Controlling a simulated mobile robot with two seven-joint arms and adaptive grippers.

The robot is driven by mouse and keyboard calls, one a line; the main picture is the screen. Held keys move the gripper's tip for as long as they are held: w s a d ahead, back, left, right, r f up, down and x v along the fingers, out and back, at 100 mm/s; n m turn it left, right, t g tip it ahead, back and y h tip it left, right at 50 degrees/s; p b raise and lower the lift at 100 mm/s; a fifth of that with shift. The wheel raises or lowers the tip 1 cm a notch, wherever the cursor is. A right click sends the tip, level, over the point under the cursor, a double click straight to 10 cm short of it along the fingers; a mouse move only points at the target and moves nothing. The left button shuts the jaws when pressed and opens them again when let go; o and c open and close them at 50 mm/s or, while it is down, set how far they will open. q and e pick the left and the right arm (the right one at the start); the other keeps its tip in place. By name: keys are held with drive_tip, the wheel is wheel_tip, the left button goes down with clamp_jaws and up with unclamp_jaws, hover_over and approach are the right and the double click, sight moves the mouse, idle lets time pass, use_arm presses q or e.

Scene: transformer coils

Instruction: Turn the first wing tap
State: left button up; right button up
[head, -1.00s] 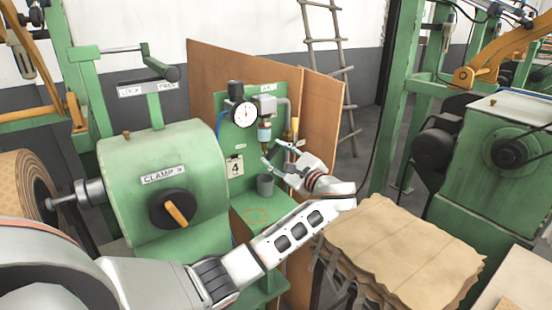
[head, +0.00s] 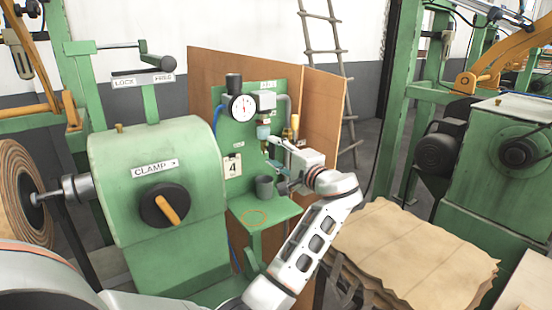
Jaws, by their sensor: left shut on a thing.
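The green panel (head: 227,140) at the picture's middle carries a round gauge (head: 243,107) and a filter with a small clear bowl (head: 263,132). A small brass wing tap (head: 262,145) sits under the bowl, partly hidden by my fingers. My left gripper (head: 270,154) reaches in from the right side of the panel, its fingertips at the tap, and is shut on it. The tap's exact angle is too small to tell. My right gripper is out of view.
The green clamp machine (head: 110,205) stands left, and a stack of brown sheets (head: 410,250) lies at lower right.

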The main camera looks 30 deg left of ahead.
use_arm(q)
drive_tip(key=shift+f+n, duration=0.1)
drive_tip(key=shift+n, duration=0.3)
drive_tip(key=o, duration=1.1)
drive_tip(key=shift+d, duration=0.15)
drive_tip(key=v, duration=0.7)
drive_tip(key=shift+s+d, duration=0.1)
drive_tip(key=shift+d, duration=0.05)
